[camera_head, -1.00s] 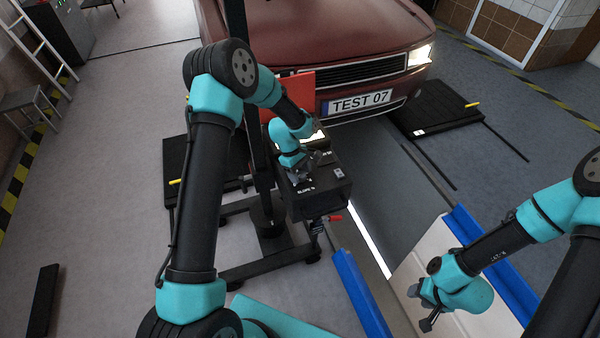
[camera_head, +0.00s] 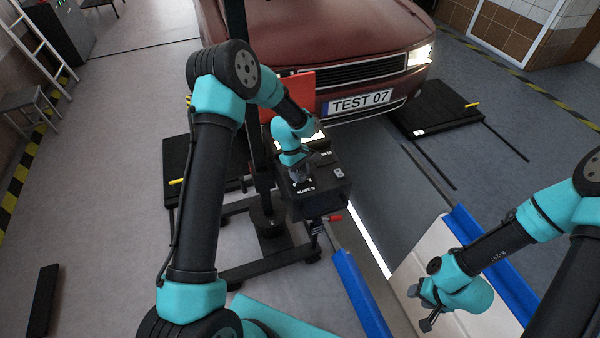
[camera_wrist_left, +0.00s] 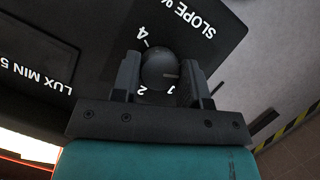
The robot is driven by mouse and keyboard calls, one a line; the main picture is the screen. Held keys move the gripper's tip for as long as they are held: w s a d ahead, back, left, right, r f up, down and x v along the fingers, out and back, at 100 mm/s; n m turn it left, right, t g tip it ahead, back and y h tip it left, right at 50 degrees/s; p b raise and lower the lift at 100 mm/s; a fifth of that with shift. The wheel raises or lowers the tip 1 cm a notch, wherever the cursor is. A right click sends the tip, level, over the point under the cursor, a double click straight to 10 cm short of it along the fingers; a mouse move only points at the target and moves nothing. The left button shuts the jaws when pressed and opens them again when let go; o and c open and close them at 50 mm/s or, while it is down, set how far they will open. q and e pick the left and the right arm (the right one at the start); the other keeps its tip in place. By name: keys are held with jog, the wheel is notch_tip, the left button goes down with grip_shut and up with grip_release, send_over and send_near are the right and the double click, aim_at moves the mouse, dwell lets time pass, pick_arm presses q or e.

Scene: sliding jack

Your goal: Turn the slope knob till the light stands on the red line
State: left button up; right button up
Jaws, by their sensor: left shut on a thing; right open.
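The slope knob (camera_wrist_left: 160,68) is a round dark knob with a pale pointer mark, on the black tester box (camera_head: 322,200). Numbers 4, 2 and 1 and the words "SLOPE %" show around it. My left gripper (camera_wrist_left: 162,72) has a finger on each side of the knob and is shut on it. In the head view my left gripper (camera_head: 302,176) covers the knob. A bright screen (camera_wrist_left: 28,148) shows in part at the wrist view's lower left, with reddish lines below; the light's place against the red line cannot be read. My right gripper (camera_head: 424,311) is open and empty.
A dark red car (camera_head: 330,35) with a lit headlamp stands behind the box. A black post (camera_head: 258,165) and orange-red panel (camera_head: 294,88) are close to my left arm. A red-tipped lever (camera_head: 334,218) sticks out below the box. My right gripper is over a white panel.

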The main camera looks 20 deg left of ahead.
pick_arm(q)
jog(key=m+g+y, duration=0.1)
jog(key=m, duration=0.4)
jog(key=shift+w+d, duration=0.1)
jog(key=m+g+y, duration=0.1)
jog(key=m+y, duration=0.1)
jog(key=m, duration=0.3)
jog(key=shift+m, duration=0.3)
jog(key=o, duration=0.9)
jog(key=shift+r, duration=0.1)
jog(key=v, duration=1.7)
jog(key=shift+w+d, duration=0.2)
jog(key=shift+w, duration=0.2)
